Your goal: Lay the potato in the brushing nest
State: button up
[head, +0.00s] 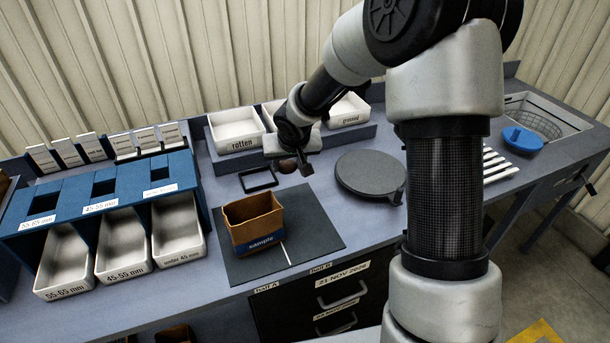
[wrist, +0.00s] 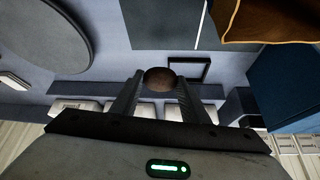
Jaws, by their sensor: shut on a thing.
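A brown potato (wrist: 159,79) sits between the two fingers of my gripper (wrist: 160,84) in the wrist view. In the head view the potato (head: 288,166) shows below my gripper (head: 296,164), held above the bench behind the grey mat. My gripper is shut on it. A small black rectangular frame (head: 244,185) lies on the bench just left of the potato; it may be the brushing nest, though no label shows.
An open brown box marked "sample" (head: 248,230) stands on the dark mat (head: 318,236). A round dark disc (head: 368,173) lies to the right. White trays, one marked "rotten" (head: 238,145), stand behind. A blue rack (head: 92,203) with three white bins is at left.

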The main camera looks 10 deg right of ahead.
jog(key=w+a+f+p, duration=0.3)
jog(key=w+a+f, duration=0.1)
jog(key=w+a, duration=0.45)
jog(key=shift+n, duration=0.3)
jog(key=shift+w+f+b, duration=0.2)
jog(key=shift+f+b, duration=0.45)
jog(key=shift+f, duration=0.45)
jog(key=shift+w+f+b, duration=0.15)
jog(key=shift+f+b, duration=0.45)
jog(key=shift+f, duration=0.5)
jog(key=o, duration=1.1)
jog(key=shift+o, duration=0.2)
jog(key=v, duration=1.7)
jog(key=shift+d+r+b, duration=0.15)
jog(key=shift+r+b, duration=0.1)
jog(key=shift+b, duration=0.1)
